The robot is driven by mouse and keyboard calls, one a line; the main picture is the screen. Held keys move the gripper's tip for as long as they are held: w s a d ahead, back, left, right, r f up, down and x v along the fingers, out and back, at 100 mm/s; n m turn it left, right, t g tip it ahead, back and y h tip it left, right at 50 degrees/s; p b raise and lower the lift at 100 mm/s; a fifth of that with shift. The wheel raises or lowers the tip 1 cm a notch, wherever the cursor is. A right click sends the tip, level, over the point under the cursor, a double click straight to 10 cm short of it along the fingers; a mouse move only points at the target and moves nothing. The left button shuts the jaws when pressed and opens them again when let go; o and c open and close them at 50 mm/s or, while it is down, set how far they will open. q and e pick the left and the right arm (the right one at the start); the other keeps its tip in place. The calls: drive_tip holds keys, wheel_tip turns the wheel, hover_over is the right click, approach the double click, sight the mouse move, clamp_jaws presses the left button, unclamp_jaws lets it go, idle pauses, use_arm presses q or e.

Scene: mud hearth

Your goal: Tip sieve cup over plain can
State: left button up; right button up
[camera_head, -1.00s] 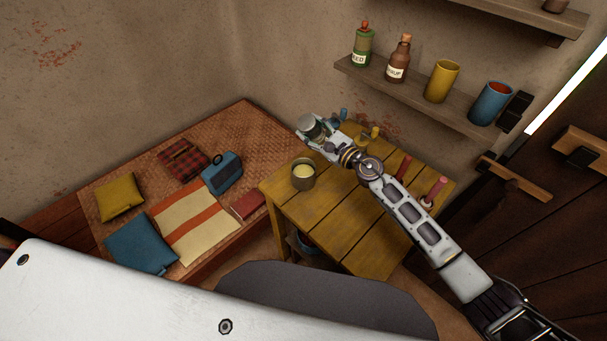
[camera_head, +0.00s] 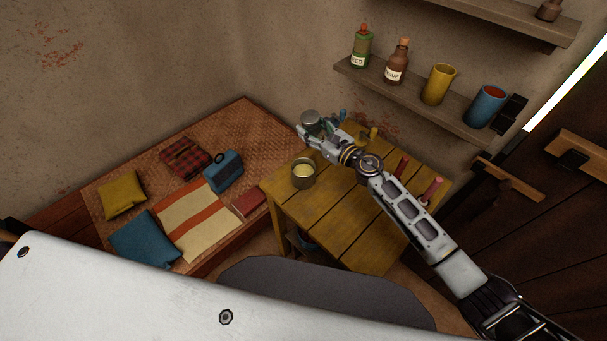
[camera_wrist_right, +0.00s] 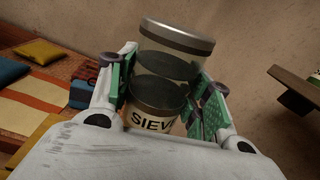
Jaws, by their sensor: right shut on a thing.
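The sieve cup (camera_head: 312,121) is held by my right gripper (camera_head: 317,132) above the far left end of the table. In the right wrist view the gripper (camera_wrist_right: 165,88) has its green-padded fingers on both sides of the cup, which has a metal rim (camera_wrist_right: 178,33), dark mesh and a label reading "SIEV". The cup looks roughly upright. My left gripper is not in view.
The yellow wooden table (camera_head: 345,220) has bare boards in front. Blue and yellow small things (camera_head: 373,133) and red-handled things stand at its back and right. A shelf (camera_head: 415,100) with bottles and cups is above. A bed (camera_head: 250,120) lies left.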

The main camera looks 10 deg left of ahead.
drive_tip(key=shift+r+m+p, duration=0.35)
drive_tip(key=shift+r+m, duration=0.1)
drive_tip(key=shift+m, duration=0.05)
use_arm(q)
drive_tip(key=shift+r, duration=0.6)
use_arm(e)
drive_tip(key=shift+r+m, duration=0.15)
drive_tip(key=shift+m, duration=0.35)
drive_tip(key=shift+s+d+f, duration=0.1)
drive_tip(key=shift+d+f, duration=0.25)
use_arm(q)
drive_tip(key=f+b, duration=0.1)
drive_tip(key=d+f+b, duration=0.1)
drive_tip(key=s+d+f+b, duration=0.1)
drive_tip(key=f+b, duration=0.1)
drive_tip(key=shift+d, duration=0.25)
use_arm(e)
drive_tip(key=s+d+f+m+t+h, duration=0.2)
drive_tip(key=s+d+f+m+h, duration=0.1)
drive_tip(key=d, duration=0.7)
drive_tip(key=s+d+f+m+t+h, duration=0.3)
drive_tip(key=s+d+h, duration=0.3)
drive_tip(key=d, duration=0.5)
drive_tip(key=s+d+f+m+t+h, duration=0.2)
drive_tip(key=s+d+f+m+h, duration=0.2)
drive_tip(key=d, duration=0.6)
drive_tip(key=shift+s+d+f+m+h, duration=0.15)
drive_tip(key=shift+d+f+m+h, duration=0.15)
drive_tip(key=shift+f+m+h, duration=0.35)
